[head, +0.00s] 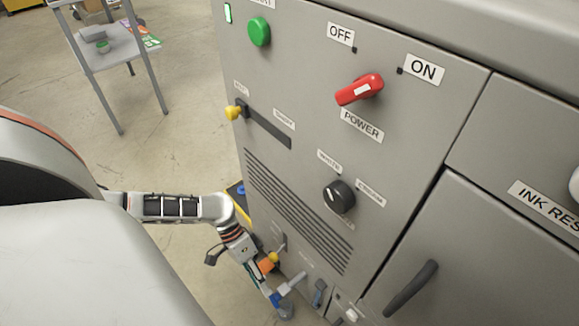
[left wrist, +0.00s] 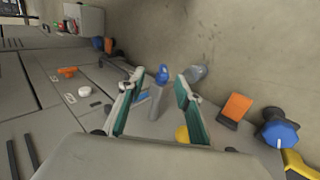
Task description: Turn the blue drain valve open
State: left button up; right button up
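A small blue handle (left wrist: 162,75), which looks like the drain valve, sits at the end of a grey pipe (left wrist: 157,102) in the left wrist view. My left gripper (left wrist: 160,78) is open, with its green-padded fingers to either side of the pipe and handle. No contact shows. In the head view the blue handle (head: 276,299) is low at the bottom edge, beside the machine's lower front. My left gripper (head: 263,283) is close to it there, partly hidden by its own wrist. My right gripper is not in view.
The grey machine panel (head: 300,120) carries a red power switch (head: 360,89), a black knob (head: 339,196) and a yellow-tipped slider (head: 236,112). Near my left gripper are an orange block (left wrist: 235,107), a yellow knob (left wrist: 182,134) and a blue knob (left wrist: 280,131). Open floor lies left.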

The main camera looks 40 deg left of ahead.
aim_at(272, 298)
pick_arm(q)
jog(key=x, duration=0.2)
jog(key=b+x, duration=0.1)
jog(key=x, duration=0.1)
jog(key=a+x, duration=0.1)
jog(key=x, duration=0.1)
jog(key=shift+w+f+b, duration=0.2)
jog(key=shift+f+b, duration=0.1)
jog(key=shift+b, duration=0.1)
jog(key=shift+w+d+f, duration=0.1)
jog(key=shift+d+f, duration=0.35)
jog(key=shift+f, duration=0.05)
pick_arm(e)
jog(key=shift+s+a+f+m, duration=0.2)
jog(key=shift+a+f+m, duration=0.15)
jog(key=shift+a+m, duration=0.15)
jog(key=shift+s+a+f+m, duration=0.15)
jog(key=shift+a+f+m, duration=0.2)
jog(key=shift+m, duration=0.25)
pick_arm(q)
jog(key=shift+r, duration=0.1)
grip_shut()
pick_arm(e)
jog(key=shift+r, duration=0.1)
